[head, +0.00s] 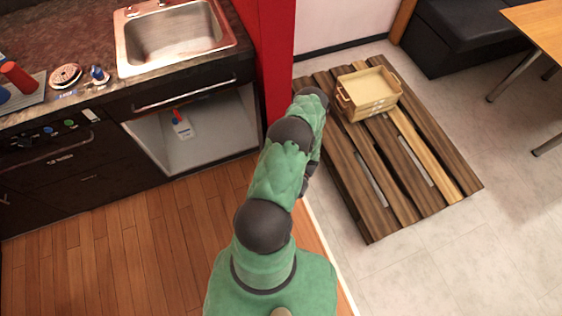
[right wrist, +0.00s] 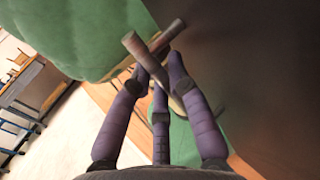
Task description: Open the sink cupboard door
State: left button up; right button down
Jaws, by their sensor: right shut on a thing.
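The sink cupboard (head: 205,130) is open below the sink in the head view. Its pale inside shows, with a white bottle with a red and blue top (head: 181,123) standing in it. In the right wrist view a dark panel, seemingly the cupboard door (right wrist: 265,70), fills the right side. A bar handle (right wrist: 136,46) crosses in front of it. My right gripper (right wrist: 160,65) has its purple fingers closed around the handle. In the head view my green right arm hides this gripper, and I cannot make out the door there. My left gripper is not in view.
The metal sink (head: 175,40) is set in the dark counter (head: 60,35). A red partition (head: 276,60) stands right of the cupboard. A wooden pallet (head: 370,190) bearing a tan crate (head: 368,92) lies further right. The wooden floor (head: 110,240) before the cupboard is clear.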

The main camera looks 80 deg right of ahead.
jog(key=shift+f, duration=0.1)
jog(key=c, duration=1.4)
grip_release()
jog(key=shift+c, duration=0.2)
jog(key=v, duration=1.2)
